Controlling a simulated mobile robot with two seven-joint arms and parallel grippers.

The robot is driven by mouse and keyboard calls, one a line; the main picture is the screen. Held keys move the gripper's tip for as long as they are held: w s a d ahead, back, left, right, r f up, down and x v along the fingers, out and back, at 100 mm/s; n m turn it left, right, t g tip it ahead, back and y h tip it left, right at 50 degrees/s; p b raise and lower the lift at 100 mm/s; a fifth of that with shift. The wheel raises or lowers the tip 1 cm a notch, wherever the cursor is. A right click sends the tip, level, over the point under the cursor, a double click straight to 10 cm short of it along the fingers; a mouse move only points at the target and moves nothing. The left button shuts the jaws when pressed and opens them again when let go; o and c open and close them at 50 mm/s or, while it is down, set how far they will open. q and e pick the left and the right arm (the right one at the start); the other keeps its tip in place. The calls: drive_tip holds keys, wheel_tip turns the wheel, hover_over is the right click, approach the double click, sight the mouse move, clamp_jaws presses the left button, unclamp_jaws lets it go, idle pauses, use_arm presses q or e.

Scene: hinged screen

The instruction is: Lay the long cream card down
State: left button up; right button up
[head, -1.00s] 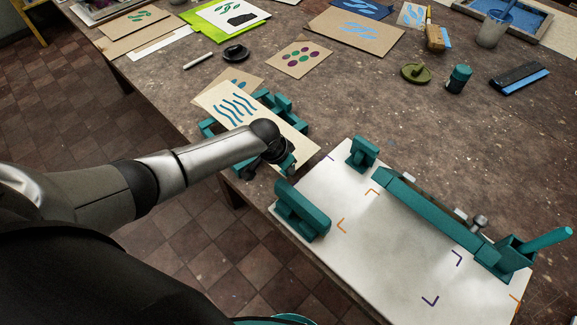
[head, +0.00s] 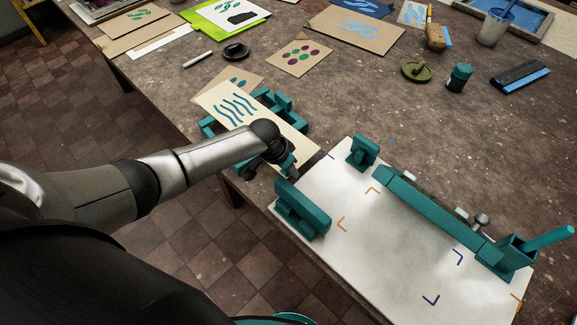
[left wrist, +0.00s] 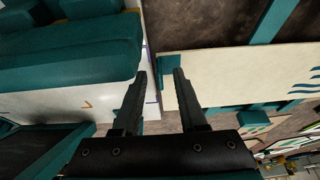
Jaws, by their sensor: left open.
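The long cream card (head: 232,103) with blue wavy lines lies on a teal rack at the table's near edge. In the left wrist view its plain end (left wrist: 235,75) shows. My left gripper (head: 270,172) is over the card's near right end, its fingertips partly hidden by the wrist in the head view. In the left wrist view my left gripper (left wrist: 160,78) is open, with the card's end edge showing between the fingers and one finger in front of the card. I cannot tell whether they touch. My right gripper is not in view.
A white board (head: 385,245) with corner marks, a teal hinged bar (head: 430,212) and teal blocks (head: 302,208) stands right of the gripper. The table's middle is clear.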

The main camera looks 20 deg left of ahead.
use_arm(q)
drive_tip(key=shift+c, duration=0.3)
wheel_tip(320, 180, up, 3)
drive_tip(key=p, duration=0.3)
drive_tip(key=shift+r+p, duration=0.65)
drive_tip(key=shift+r, duration=1.35)
